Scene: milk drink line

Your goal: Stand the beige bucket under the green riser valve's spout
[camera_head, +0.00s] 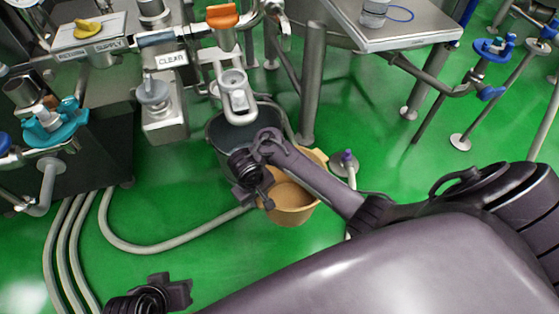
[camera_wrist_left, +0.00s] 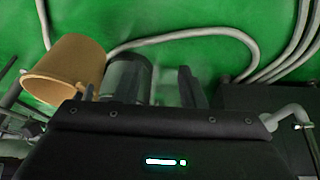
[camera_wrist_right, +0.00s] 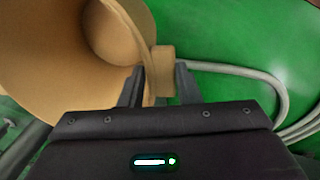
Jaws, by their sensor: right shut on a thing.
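The beige bucket (camera_head: 292,205) is low over or on the green floor, right of and in front of a dark grey bucket (camera_head: 222,150). I cannot tell if its base touches the floor. My right gripper (camera_head: 256,180) is shut on its rim; in the right wrist view the fingers (camera_wrist_right: 158,88) close around the wall and a beige tab (camera_wrist_right: 163,72). A valve with a teal-green handle (camera_head: 55,124) is at the left, with a bent pipe (camera_head: 46,188) below it. My left gripper (camera_head: 170,293) is empty and low at the front, its fingers (camera_wrist_left: 158,88) apart.
The dark grey bucket stands below the orange-handled valve (camera_head: 222,18) and its pipe. A grey hose (camera_head: 160,246) curves across the floor. A steel table (camera_head: 400,38) and blue-handled valves (camera_head: 490,48) are at the right.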

